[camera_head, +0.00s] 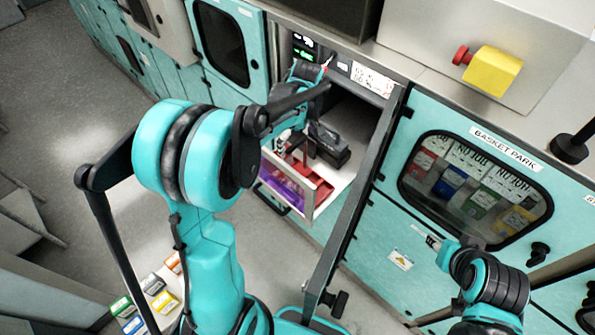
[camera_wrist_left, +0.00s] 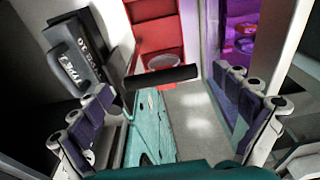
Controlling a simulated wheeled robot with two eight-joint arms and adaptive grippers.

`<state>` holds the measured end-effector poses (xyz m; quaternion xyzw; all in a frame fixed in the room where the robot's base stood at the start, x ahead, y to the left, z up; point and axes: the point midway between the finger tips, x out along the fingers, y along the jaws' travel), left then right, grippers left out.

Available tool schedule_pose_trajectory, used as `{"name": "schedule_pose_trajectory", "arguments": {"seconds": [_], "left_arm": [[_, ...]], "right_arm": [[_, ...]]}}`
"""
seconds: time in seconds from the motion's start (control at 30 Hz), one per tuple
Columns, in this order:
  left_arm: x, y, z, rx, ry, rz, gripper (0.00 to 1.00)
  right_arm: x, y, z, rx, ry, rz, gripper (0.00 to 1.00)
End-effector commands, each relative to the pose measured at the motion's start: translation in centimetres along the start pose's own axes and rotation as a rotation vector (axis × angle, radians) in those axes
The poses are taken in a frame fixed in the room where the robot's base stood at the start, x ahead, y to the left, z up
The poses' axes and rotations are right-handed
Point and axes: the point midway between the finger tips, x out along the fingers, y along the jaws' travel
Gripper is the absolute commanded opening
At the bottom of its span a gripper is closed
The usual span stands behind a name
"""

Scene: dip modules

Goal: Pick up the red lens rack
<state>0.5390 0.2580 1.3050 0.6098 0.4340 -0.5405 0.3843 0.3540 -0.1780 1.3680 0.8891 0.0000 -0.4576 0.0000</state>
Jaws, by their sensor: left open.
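The red lens rack (camera_head: 318,187) lies in the pulled-out drawer in the head view, partly hidden by my left arm and the drawer front. In the left wrist view a red rack (camera_wrist_left: 155,28) shows at the top centre, with a dark horizontal bar (camera_wrist_left: 160,77) at its near end. My left gripper (camera_head: 296,150) is over the drawer. Its fingers (camera_wrist_left: 172,125) are spread wide in the wrist view, with the dark bar just ahead of the gap between them and nothing clasped. My right gripper (camera_head: 432,240) shows small at lower right; its jaws are unclear.
A purple-lit compartment (camera_wrist_left: 243,30) lies right of the red rack, behind a pale wall. A black labelled block (camera_wrist_left: 75,60) stands to its left. An open cabinet door (camera_head: 350,215) stands right of the drawer. A closed teal door labelled BASKET PARK (camera_head: 390,190) is further right.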

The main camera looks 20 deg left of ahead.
Motion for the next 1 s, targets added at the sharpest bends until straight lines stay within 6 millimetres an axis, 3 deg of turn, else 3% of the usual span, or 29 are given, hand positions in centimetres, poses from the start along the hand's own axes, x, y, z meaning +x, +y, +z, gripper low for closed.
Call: {"name": "schedule_pose_trajectory", "arguments": {"seconds": [0.13, 0.37, 0.6, 0.67, 1.0], "left_arm": [[1.31, 0.0, 0.02, 0.001, 0.0, 0.0, 1.0], [1.45, -0.02, 0.05, 0.001, 0.0, 0.0, 1.0], [1.43, -0.01, 0.05, 0.001, 0.0, 0.0, 0.37], [1.41, -0.02, 0.05, 0.001, 0.0, 0.0, 0.25], [0.97, -0.01, -0.01, 0.001, 0.0, 0.0, 0.24]], "right_arm": [[-0.13, 0.0, -0.09, 0.0, 0.0, 0.0, 0.4], [-0.1, 0.0, -0.07, 0.0, 0.0, 0.0, 0.4], [-0.1, 0.0, -0.07, 0.0, 0.0, 0.0, 0.4], [-0.1, 0.0, -0.07, 0.0, 0.0, 0.0, 0.4], [-0.07, 0.0, -0.05, 0.0, 0.0, 0.0, 0.4]]}}
